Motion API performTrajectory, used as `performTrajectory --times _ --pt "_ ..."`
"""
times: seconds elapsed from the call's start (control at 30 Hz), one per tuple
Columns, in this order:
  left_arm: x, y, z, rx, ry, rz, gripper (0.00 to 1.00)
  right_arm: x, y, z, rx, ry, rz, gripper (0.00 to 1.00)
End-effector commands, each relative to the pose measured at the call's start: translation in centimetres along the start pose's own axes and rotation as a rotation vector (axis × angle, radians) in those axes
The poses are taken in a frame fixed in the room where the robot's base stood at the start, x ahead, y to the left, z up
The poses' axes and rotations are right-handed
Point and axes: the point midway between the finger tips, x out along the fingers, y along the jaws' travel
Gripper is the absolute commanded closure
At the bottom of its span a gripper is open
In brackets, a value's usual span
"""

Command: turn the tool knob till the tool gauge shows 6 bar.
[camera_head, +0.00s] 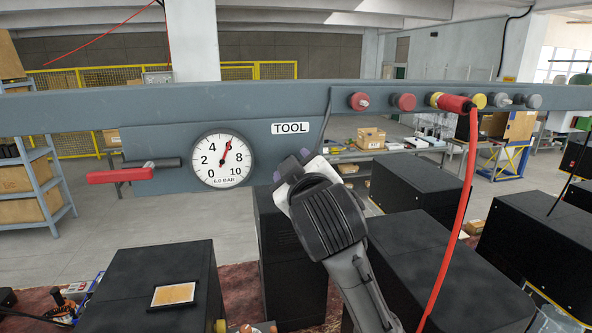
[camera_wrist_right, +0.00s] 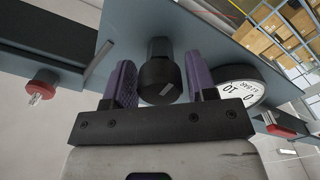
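The tool gauge (camera_head: 222,159) is a round white dial on the grey panel, left of the TOOL label (camera_head: 290,128). Its red needle points up and slightly right, between 4 and 8, and the small text below appears to read 6.0 BAR. My right gripper (camera_head: 293,166) is at the panel, just right of the gauge. In the right wrist view the black tool knob (camera_wrist_right: 160,82) sits between the two purple fingers (camera_wrist_right: 160,70), with narrow gaps at its sides; the gripper is open around it. The gripper hides the knob in the head view. My left gripper is out of view.
A red lever handle (camera_head: 120,175) sticks out left of the gauge. Red, yellow and grey couplings line the beam on the right, with a red hose (camera_head: 462,200) hanging from one. Black boxes (camera_head: 150,270) stand below.

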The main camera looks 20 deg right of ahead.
Motion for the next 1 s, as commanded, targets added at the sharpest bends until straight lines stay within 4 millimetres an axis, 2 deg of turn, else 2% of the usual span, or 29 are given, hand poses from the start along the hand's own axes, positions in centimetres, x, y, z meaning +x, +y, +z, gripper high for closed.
performTrajectory --times 0.03,0.13,0.47,0.57,1.0 --pt "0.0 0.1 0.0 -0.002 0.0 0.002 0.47 0.0 0.0 0.0 0.0 0.0 0.0 0.43" --pt "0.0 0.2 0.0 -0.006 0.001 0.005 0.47 0.0 0.0 0.0 0.0 0.0 0.0 0.35" --pt "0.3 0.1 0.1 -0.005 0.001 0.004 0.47 -0.6 -0.1 0.0 0.0 0.002 0.0 0.35" --pt "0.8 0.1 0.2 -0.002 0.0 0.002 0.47 -1.8 -0.2 0.1 0.0 0.004 0.0 0.35" --pt "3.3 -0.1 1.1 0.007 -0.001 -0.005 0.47 -10.2 -0.1 0.0 0.001 0.006 0.0 0.35"
